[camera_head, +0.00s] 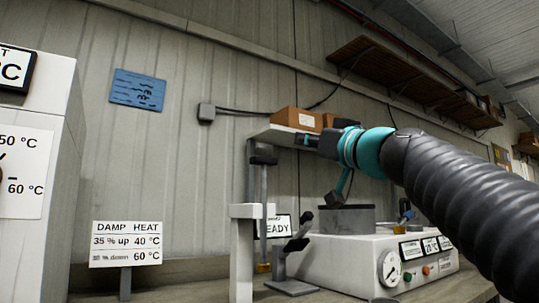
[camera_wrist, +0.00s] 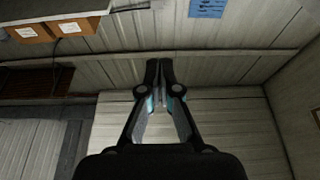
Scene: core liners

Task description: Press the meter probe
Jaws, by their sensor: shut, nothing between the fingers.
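My gripper (camera_wrist: 161,75) is shut and empty in the wrist view, its dark fingertips together against the pale wall panels. In the head view my black and teal arm reaches in from the right, above the white bench unit (camera_head: 345,257), and the fingers are hard to make out. A thin upright rod (camera_head: 263,205) with a dark top and a brass-coloured lower end stands left of the unit, apart from my arm. It may be the meter probe, but I cannot tell for sure. The probe does not show in the wrist view.
The unit carries a round gauge (camera_head: 389,268), small displays and a grey block (camera_head: 346,219). A black lever stand (camera_head: 292,265) and a READY sign (camera_head: 278,226) stand beside it. A shelf holds cardboard boxes (camera_head: 297,119). A DAMP HEAT sign (camera_head: 126,243) stands at left.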

